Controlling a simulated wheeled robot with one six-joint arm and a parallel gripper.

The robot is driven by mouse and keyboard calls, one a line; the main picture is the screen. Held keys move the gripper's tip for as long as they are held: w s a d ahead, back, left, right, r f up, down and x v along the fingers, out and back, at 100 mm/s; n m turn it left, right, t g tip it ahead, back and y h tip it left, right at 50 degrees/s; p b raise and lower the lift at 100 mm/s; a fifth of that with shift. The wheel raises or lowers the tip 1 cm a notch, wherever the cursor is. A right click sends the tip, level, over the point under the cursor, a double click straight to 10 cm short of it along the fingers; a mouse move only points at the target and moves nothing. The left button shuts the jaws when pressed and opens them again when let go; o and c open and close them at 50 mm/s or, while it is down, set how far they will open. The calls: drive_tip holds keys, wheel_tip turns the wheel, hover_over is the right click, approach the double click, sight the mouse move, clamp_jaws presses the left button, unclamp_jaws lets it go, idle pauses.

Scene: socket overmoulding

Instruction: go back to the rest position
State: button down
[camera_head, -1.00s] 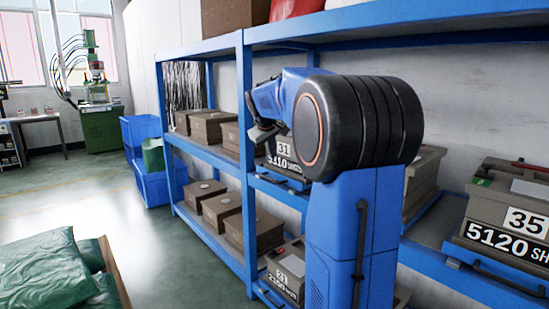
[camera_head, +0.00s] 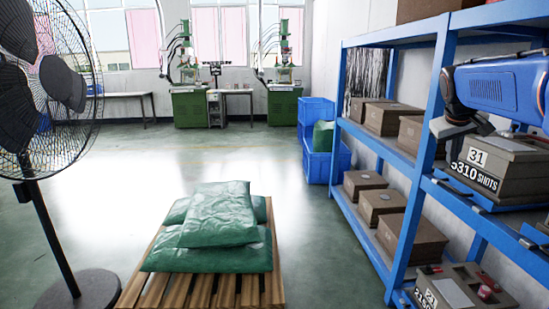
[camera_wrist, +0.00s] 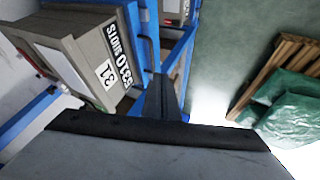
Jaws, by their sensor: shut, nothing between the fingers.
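My gripper (camera_head: 458,128) is at the right of the head view, in front of the blue shelf rack and close to the grey mould box labelled 31 (camera_head: 510,165). From this view I cannot tell the gap between them. In the wrist view the dark fingers (camera_wrist: 162,97) are together with nothing between them. The box labelled 31 also shows at the upper left there (camera_wrist: 75,62), apart from the fingers. The rest of my blue arm runs out of the head view on the right.
The blue rack (camera_head: 425,150) holds several brown boxes. A wooden pallet (camera_head: 205,290) with green sacks (camera_head: 220,215) lies on the floor. A black fan (camera_head: 45,210) stands at left. Blue crates (camera_head: 318,145) are by the rack's far end. Open floor lies between.

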drive_tip(key=s+a+f+y, duration=0.2)
drive_tip(key=s+a+f, duration=0.9)
drive_tip(key=s, duration=0.4)
drive_tip(key=s+a+f+y, duration=0.2)
drive_tip(key=s+a+f, duration=1)
drive_tip(key=s+a, duration=0.2)
drive_tip(key=shift+s+n+y, duration=0.4)
drive_tip(key=shift+s, duration=0.65)
drive_tip(key=shift+a, duration=0.1)
